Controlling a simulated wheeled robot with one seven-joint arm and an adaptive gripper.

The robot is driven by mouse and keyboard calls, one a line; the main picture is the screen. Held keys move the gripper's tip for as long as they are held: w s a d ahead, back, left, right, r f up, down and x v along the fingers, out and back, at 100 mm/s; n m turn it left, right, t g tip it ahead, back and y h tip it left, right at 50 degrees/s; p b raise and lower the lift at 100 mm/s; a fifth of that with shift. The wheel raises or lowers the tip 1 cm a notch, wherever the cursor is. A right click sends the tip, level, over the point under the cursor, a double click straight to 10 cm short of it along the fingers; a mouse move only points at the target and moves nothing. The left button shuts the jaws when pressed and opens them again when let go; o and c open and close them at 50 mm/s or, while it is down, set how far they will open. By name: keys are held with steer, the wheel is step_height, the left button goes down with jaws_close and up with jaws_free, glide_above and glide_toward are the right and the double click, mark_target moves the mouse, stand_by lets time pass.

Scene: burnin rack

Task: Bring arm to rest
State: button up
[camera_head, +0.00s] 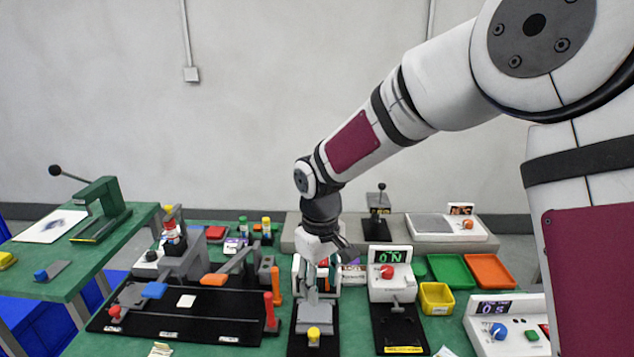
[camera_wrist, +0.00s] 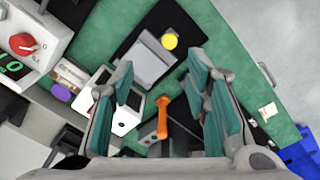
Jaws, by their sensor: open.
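My arm reaches in from the right in the head view, bent down at the wrist. My gripper (camera_wrist: 163,72) is open, with its two teal-padded fingers spread apart in the wrist view. Nothing is seen held between them. An orange upright handle (camera_wrist: 163,115) shows in the gap between the fingers, seemingly below them; I cannot tell how far. In the head view the gripper hangs over the grey fixture (camera_head: 315,313) with a yellow knob (camera_head: 313,333), and its fingertips are hard to tell from the fixture's parts.
A device with a red knob and green display (camera_head: 389,258) stands close right of the gripper. A black base with levers (camera_head: 180,325) lies left. Yellow (camera_head: 436,298), green (camera_head: 451,270) and orange (camera_head: 489,270) trays sit right. Free space lies above the bench, before the wall (camera_head: 280,100).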

steer(key=s+d+r+m+t+h, duration=0.15)
steer(key=s+d+r+m, duration=0.25)
steer(key=s+d+r, duration=0.8)
steer(key=s+d+r+m+t+y, duration=0.1)
steer(key=s+d+m, duration=0.1)
steer(key=s, duration=0.5)
steer(key=s+d+r+m+t, duration=0.1)
steer(key=s+d+r+m, duration=0.1)
steer(key=s+d, duration=0.2)
steer(key=s, duration=0.3)
steer(key=shift+s+d+r+y, duration=0.15)
steer(key=shift+d+r+y, duration=0.15)
steer(key=shift+d+y, duration=0.05)
